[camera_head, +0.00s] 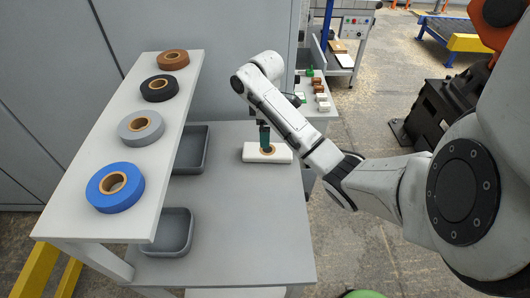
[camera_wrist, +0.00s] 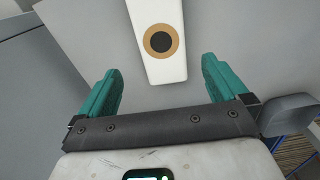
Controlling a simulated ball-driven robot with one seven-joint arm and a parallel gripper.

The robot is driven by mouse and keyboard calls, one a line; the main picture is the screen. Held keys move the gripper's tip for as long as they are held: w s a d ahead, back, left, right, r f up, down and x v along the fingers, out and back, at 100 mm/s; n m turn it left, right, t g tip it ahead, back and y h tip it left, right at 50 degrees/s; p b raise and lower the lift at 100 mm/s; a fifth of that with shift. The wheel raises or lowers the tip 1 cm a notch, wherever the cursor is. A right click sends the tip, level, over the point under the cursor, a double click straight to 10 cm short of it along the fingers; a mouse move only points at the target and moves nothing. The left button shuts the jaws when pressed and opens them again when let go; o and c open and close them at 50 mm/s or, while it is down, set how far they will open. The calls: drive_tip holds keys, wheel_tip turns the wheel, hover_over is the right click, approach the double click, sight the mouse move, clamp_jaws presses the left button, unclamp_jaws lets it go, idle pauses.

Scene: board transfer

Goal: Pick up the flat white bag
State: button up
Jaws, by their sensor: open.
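The flat white bag (camera_head: 280,154) lies on the grey table, a white oblong with a tan ring and dark centre on top. It also shows in the wrist view (camera_wrist: 167,73), running up out of the top of the picture, with the ring near its middle. My gripper (camera_head: 265,140) is above the bag in the head view, its fingers hiding part of it. In the wrist view my gripper (camera_wrist: 160,82) has its two green fingers wide apart, with nothing between their tips but the bag's near end and bare table beyond. Contact cannot be told.
A raised shelf (camera_head: 92,165) at left bears blue (camera_head: 115,187), grey (camera_head: 141,127), black (camera_head: 159,88) and brown (camera_head: 173,60) tape rolls. Grey trays (camera_head: 172,232) stand beneath its edge. The table (camera_head: 235,225) is clear in front of the bag.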

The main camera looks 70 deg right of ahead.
sight(268, 150)
wheel_tip(268, 150, down, 4)
drive_tip(key=shift+r+b, duration=0.1)
drive_tip(key=shift+b, duration=1.05)
drive_tip(key=f, duration=0.3)
drive_tip(key=f+p, duration=0.1)
drive_tip(key=shift+s+f, duration=0.15)
drive_tip(key=shift+s, duration=0.25)
drive_tip(key=shift+f, duration=0.55)
drive_tip(key=c, duration=1)
drive_tip(key=shift+o, duration=0.2)
